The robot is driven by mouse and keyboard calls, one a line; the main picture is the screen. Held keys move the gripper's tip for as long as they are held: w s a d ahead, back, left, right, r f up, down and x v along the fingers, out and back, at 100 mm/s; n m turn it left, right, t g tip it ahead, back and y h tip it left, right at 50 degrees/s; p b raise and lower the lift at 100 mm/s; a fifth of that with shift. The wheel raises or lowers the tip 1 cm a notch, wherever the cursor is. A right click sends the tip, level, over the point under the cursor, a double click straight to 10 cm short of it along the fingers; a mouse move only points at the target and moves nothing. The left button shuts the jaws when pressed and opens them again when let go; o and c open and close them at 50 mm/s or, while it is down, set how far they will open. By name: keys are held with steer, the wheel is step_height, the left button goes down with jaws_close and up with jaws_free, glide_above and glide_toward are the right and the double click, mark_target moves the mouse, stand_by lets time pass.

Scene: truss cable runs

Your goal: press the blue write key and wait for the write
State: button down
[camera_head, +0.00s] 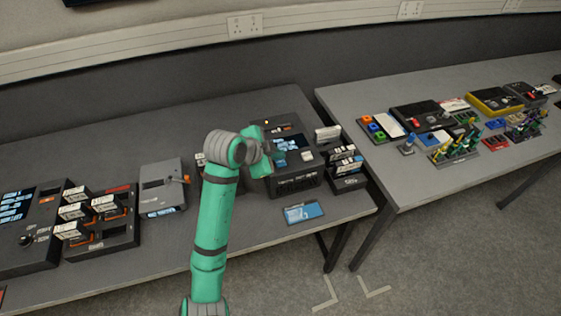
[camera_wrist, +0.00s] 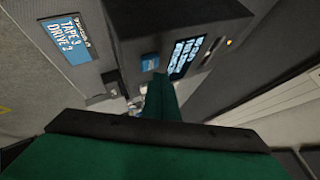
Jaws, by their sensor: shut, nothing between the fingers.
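A black drive unit (camera_head: 290,182) with a lit screen (camera_head: 292,142) stands near the right end of the left table. In the wrist view its screen (camera_wrist: 187,57) shows lit text, and the blue key (camera_wrist: 150,62) is beside it on the dark face. My gripper (camera_head: 272,158) is over the unit, at the left of its screen. In the wrist view the green fingers (camera_wrist: 160,88) are shut and empty, their tips just below the blue key. I cannot tell whether they touch it. My arm hides part of the unit in the head view.
A grey device with a lever (camera_head: 163,188) stands to the left. A gap separates the two tables.

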mark_target(278, 164)
steer(key=shift+r, duration=2.55)
